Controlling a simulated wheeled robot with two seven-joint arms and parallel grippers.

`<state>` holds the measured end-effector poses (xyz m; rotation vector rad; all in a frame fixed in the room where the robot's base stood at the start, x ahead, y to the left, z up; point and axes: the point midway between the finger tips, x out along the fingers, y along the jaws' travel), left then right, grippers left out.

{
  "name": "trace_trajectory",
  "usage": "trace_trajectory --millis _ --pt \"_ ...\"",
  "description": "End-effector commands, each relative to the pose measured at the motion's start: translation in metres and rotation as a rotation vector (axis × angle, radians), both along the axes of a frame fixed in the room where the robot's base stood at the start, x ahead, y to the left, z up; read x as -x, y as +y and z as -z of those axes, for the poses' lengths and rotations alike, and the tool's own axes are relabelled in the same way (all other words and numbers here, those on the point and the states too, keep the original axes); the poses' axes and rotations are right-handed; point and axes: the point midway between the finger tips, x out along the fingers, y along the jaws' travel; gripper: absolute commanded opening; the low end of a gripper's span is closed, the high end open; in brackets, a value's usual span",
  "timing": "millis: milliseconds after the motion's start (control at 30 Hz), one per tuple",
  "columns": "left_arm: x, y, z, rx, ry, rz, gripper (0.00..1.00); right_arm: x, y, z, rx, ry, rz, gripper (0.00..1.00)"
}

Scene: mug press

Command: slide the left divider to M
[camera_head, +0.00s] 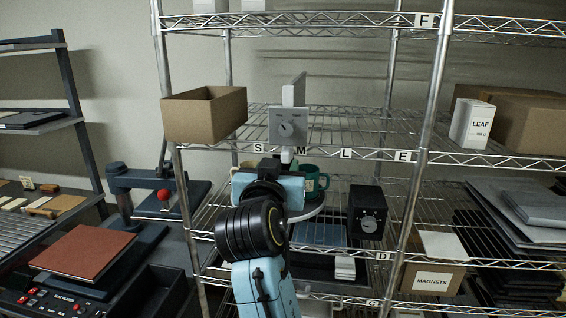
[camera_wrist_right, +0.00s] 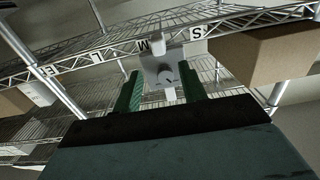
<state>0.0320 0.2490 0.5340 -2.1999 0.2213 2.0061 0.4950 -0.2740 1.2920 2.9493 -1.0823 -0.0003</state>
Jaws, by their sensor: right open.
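The left divider, a pale grey upright panel (camera_head: 293,90) with a grey front plate and round knob (camera_head: 288,126), stands at the upper shelf's front rail. Its lower tab lies between the S label (camera_head: 260,148) and the M label (camera_head: 301,150). The right wrist view shows the plate and knob (camera_wrist_right: 160,69) beside the M label (camera_wrist_right: 145,46). My right gripper (camera_wrist_right: 161,84) is open, its green fingers on either side of the plate's lower part; contact cannot be told. In the head view my blue wrist hides the fingers. My left gripper is not in view.
A cardboard box (camera_head: 204,115) stands left of the divider on the same shelf. The shelf right of it is clear past the L label (camera_head: 346,154). Below are a green mug (camera_head: 336,190) and a black box with a dial (camera_head: 367,212).

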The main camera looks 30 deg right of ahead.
Motion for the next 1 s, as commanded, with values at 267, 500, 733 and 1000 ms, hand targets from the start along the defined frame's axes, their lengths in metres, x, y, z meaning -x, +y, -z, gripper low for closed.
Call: trace_trajectory --millis 267,500,733,1000 --pt "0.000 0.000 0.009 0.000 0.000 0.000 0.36 0.031 0.026 0.001 -0.001 0.002 0.000 0.42" --pt "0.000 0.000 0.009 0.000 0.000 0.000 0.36 0.035 0.030 0.000 0.000 0.000 0.000 0.42" --pt "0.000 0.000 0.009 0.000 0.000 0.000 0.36 0.035 0.030 0.000 0.000 0.000 0.000 0.42" --pt "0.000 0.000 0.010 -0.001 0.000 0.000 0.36 0.021 0.039 0.018 0.031 0.046 -0.038 0.42"
